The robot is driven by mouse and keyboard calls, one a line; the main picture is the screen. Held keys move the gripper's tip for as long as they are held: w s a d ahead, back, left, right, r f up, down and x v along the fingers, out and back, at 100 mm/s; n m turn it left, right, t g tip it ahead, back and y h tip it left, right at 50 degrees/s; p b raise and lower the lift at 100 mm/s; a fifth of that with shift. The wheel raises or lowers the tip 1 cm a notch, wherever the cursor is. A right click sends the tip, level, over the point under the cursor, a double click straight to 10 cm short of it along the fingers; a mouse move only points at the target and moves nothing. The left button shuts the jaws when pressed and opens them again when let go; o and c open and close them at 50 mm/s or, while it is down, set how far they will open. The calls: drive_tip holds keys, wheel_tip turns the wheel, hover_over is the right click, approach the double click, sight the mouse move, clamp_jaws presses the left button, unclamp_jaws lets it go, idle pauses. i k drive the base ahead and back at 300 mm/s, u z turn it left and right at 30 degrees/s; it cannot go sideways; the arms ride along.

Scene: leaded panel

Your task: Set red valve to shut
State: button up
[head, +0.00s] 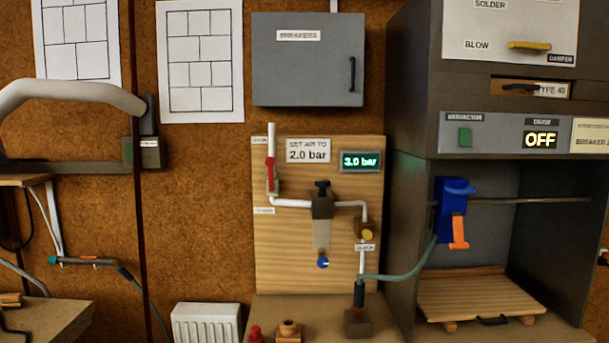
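The red valve (270,174) is on the white pipe at the left of a wooden panel (345,265). Its red lever stands about upright, in line with the vertical pipe. Small labels sit above and below it, too small to read surely. My gripper is not in view.
The panel bears a sign reading "SET AIR TO 2.0 bar" (308,150), a display reading 3.0 bar (360,161), a black-knobbed regulator (322,200) and a yellow knob (364,232). A green hose (400,275) runs right to a blue tool (452,210). A grey breaker box (308,75) hangs above.

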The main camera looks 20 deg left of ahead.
sight(269, 161)
drive_tip(key=u, duration=1.05)
drive_tip(key=i, duration=0.5)
